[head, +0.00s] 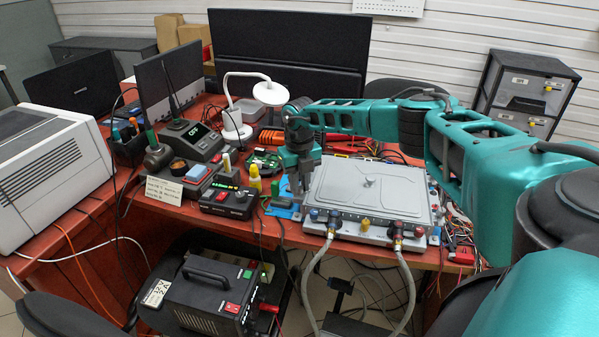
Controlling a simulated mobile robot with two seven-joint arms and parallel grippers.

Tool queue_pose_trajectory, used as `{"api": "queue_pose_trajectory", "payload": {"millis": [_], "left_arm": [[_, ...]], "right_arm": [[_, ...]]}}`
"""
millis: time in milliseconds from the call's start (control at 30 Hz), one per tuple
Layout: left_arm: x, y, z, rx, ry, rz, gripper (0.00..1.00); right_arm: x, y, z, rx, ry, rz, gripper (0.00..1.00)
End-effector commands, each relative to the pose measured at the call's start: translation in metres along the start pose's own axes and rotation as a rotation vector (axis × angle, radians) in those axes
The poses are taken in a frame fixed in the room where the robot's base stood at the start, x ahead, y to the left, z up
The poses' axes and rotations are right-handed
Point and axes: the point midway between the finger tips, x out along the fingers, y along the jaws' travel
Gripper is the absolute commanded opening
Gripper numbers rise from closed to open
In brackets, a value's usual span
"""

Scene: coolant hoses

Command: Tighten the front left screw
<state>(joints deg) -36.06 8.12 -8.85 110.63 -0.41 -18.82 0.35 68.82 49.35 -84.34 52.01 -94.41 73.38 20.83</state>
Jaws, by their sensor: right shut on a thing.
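My left gripper is not in view.
Two grey hoses (403,285) hang from the box's front over the table edge. Left of the gripper are a yellow bottle (255,179), a black control box (228,201) and a blue piece (280,211). A white lamp (236,125) and dark monitors stand behind.

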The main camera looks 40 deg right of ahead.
Motion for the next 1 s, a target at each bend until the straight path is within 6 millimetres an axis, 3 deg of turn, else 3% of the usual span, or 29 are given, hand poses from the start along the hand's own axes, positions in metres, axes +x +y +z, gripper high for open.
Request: {"api": "queue_pose_trajectory", "payload": {"millis": [400, 1000], "left_arm": [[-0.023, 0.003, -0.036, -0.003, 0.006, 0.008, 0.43], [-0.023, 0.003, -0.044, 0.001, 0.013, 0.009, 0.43]], "right_arm": [[-0.004, 0.000, 0.001, 0.394, -0.002, 0.001, 0.00], [-0.002, -0.001, 0.002, 0.757, -0.006, 0.003, 0.00]]}}
